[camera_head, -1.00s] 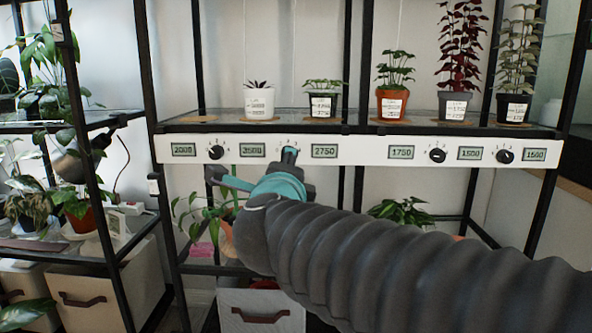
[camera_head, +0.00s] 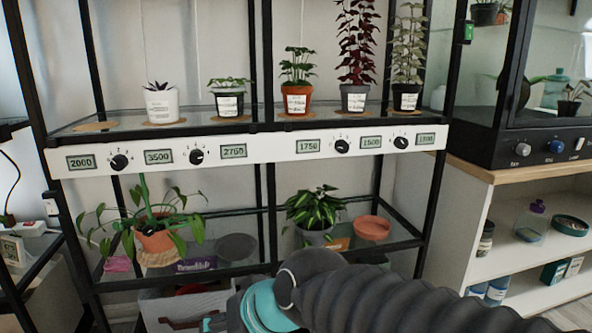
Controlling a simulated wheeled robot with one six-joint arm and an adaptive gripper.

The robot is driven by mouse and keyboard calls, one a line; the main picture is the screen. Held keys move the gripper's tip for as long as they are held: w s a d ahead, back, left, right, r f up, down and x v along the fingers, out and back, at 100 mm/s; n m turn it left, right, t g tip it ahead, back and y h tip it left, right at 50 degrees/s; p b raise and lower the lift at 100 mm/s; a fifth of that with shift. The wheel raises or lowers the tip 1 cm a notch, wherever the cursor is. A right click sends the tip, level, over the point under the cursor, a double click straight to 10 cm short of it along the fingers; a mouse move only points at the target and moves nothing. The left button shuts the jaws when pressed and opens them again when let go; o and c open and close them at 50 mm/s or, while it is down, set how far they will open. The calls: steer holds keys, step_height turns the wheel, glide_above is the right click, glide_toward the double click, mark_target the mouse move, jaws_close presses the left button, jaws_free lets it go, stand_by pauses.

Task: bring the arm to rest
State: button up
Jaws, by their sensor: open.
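My arm, in a dark ribbed sleeve, reaches in from the lower right of the head view. Its teal wrist band sits low in the middle of the picture. My gripper (camera_head: 215,323) is at the bottom edge, mostly cut off, with only a teal and dark part showing. It is below the shelf's control strip (camera_head: 270,147) and apart from the knobs. I see nothing held in it, though the fingertips are hardly visible.
A black-framed shelf carries several potted plants on top. A trailing plant (camera_head: 155,235), a leafy plant in a grey pot (camera_head: 314,236) and a terracotta saucer (camera_head: 372,228) stand on the lower glass. A white bin (camera_head: 180,305) is below. A cabinet (camera_head: 530,235) stands right.

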steer(key=s+d+m+h+p, duration=0.1)
steer(key=s+d+h+p, duration=0.1)
steer(key=d, duration=1.1)
steer(key=s+d+r+m+h+p, duration=0.1)
steer(key=s+d+m+h+p, duration=0.1)
steer(key=d, duration=1.1)
steer(key=s+h+p, duration=0.1)
steer(key=h, duration=0.1)
steer(key=shift+m+t+h, duration=0.3)
steer(key=shift+h, duration=0.1)
steer(key=shift+a+r, duration=0.1)
